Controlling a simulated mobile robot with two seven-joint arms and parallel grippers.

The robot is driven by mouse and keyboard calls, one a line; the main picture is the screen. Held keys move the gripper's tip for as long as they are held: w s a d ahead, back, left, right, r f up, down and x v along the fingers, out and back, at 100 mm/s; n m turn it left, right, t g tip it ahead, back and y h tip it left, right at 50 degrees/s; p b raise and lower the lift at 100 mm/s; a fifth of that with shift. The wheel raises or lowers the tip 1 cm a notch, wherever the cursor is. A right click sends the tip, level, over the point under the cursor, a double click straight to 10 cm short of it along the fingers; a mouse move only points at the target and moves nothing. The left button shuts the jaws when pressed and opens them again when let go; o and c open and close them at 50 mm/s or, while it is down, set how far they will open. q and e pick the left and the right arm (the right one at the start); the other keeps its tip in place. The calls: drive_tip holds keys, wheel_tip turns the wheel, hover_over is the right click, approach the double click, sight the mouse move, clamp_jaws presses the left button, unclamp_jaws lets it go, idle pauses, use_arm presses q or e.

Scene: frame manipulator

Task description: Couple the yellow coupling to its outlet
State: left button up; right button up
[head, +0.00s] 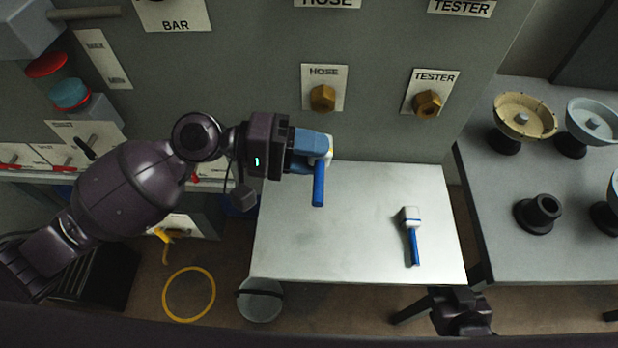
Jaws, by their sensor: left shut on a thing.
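My left gripper (308,148) is shut on a coupling (327,155) with a white body, a touch of yellow at its edge and a blue handle (318,185) hanging down. The fingers hide much of it. It is held above the back of the white table (350,255), in front of the grey panel and apart from it. Two brass hex outlets are on the panel: one under the HOSE label (322,98), above the held coupling, and one under the TESTER label (427,104) to the right. A dark part of my right arm (462,312) shows at the bottom; its fingers cannot be made out.
A second white coupling with a blue band and blue handle (411,230) lies at the table's right. A grey table (490,180) at the far right bears round dishes and a black fitting (540,212). A yellow ring (166,300) lies on the floor. The table's middle is clear.

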use_arm(q)
drive_tip(key=shift+d+r+h, duration=0.15)
drive_tip(key=shift+h, duration=0.65)
use_arm(e)
drive_tip(key=shift+s+d+f, duration=0.15)
drive_tip(key=shift+s+f, duration=0.25)
drive_tip(key=shift+s, duration=0.2)
drive_tip(key=shift+w, duration=0.2)
use_arm(q)
drive_tip(key=shift+w, duration=0.1)
drive_tip(key=shift+w+b, duration=0.3)
drive_tip(key=shift+w, duration=0.45)
drive_tip(key=w+b, duration=0.1)
drive_tip(key=w, duration=0.3)
use_arm(e)
drive_tip(key=shift+w+f, duration=0.2)
drive_tip(key=shift+f, duration=0.3)
